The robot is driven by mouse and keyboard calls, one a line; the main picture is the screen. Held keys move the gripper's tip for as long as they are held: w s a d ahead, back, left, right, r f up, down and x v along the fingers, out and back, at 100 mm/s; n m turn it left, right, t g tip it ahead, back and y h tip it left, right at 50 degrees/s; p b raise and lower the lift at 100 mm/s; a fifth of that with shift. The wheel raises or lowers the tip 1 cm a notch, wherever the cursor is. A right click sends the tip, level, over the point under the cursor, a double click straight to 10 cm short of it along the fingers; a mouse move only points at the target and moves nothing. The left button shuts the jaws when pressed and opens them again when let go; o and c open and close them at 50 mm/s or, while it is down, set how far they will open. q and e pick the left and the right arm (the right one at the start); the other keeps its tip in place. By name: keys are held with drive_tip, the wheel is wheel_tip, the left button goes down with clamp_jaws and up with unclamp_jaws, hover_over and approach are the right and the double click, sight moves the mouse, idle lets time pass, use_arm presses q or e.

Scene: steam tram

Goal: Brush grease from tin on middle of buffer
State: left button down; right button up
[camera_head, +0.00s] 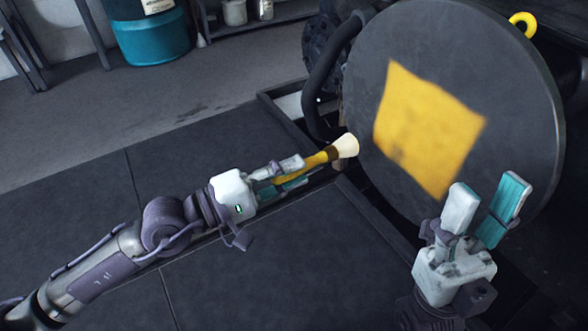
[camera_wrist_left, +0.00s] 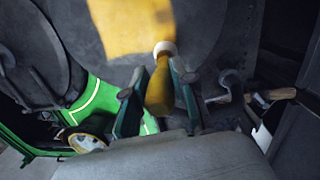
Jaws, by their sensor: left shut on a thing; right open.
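The buffer (camera_head: 515,95) is a large dark upright disc at the right of the head view. A yellow square patch (camera_head: 425,125) with darker smudges covers its middle, and it also shows in the left wrist view (camera_wrist_left: 132,22). My left gripper (camera_head: 292,173) is shut on the yellow handle of a brush (camera_head: 318,159). The brush's pale bristles (camera_head: 346,146) point at the disc, near its left edge in the head view; I cannot tell whether they touch. My right gripper (camera_head: 484,207) is open and empty, in front of the disc's lower right. I cannot make out a grease tin for certain.
A yellow ring (camera_head: 523,23) sits at the disc's top. A thick dark hose (camera_head: 322,85) curves at its left. A teal drum (camera_head: 152,38) stands at the back left. The wrist view shows a wooden-handled tool (camera_wrist_left: 276,95) and a pale-rimmed round thing (camera_wrist_left: 87,142).

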sight(273, 181)
use_arm(q)
drive_tip(key=shift+b+v, duration=0.8)
drive_tip(key=shift+v, duration=0.15)
drive_tip(key=shift+s+a+f, duration=0.1)
drive_tip(key=shift+s+a, duration=0.15)
drive_tip(key=shift+s+a+r+b, duration=0.15)
drive_tip(key=shift+a+r+b, duration=0.05)
drive_tip(key=shift+b, duration=0.1)
idle(0.8)
